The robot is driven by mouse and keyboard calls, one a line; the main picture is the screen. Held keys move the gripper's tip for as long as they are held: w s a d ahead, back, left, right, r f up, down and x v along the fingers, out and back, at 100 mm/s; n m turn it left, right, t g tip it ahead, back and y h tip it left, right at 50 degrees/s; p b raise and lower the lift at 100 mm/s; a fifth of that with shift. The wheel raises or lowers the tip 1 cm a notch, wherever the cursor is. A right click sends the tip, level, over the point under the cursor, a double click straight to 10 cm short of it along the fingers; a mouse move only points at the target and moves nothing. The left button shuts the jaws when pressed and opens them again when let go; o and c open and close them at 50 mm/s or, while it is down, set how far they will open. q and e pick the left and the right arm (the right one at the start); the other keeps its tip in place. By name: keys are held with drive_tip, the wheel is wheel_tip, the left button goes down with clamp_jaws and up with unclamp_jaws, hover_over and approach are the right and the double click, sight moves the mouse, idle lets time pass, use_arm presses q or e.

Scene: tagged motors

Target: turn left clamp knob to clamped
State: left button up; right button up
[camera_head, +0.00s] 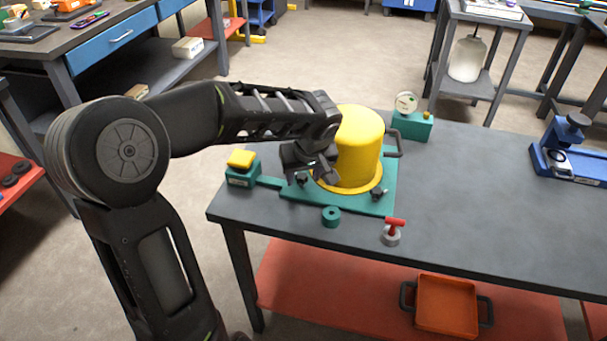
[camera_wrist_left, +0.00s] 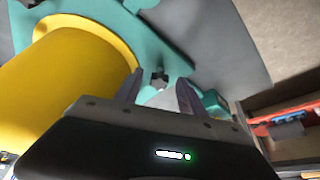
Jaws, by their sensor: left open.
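A yellow cylindrical motor (camera_head: 360,145) stands upright on a teal fixture plate (camera_head: 345,203). A dark left clamp knob (camera_head: 302,180) is at the plate's left front, partly hidden by my left gripper (camera_head: 318,174). A second dark clamp knob (camera_head: 379,194) is at the plate's right front. In the left wrist view, my left gripper (camera_wrist_left: 160,88) is open, with a dark knob (camera_wrist_left: 160,76) showing in the gap beyond its fingers. The motor (camera_wrist_left: 60,85) fills the left of that view. I cannot tell whether the fingers touch the knob. My right gripper is not in view.
A teal box with a yellow button (camera_head: 241,160) sits left of the plate. A teal ring (camera_head: 331,217) and a red-handled part (camera_head: 394,230) lie in front. A gauge (camera_head: 406,103) stands behind. The table's right half (camera_head: 480,200) is mostly clear.

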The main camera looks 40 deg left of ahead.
use_arm(q)
clamp_jaws()
idle(0.5)
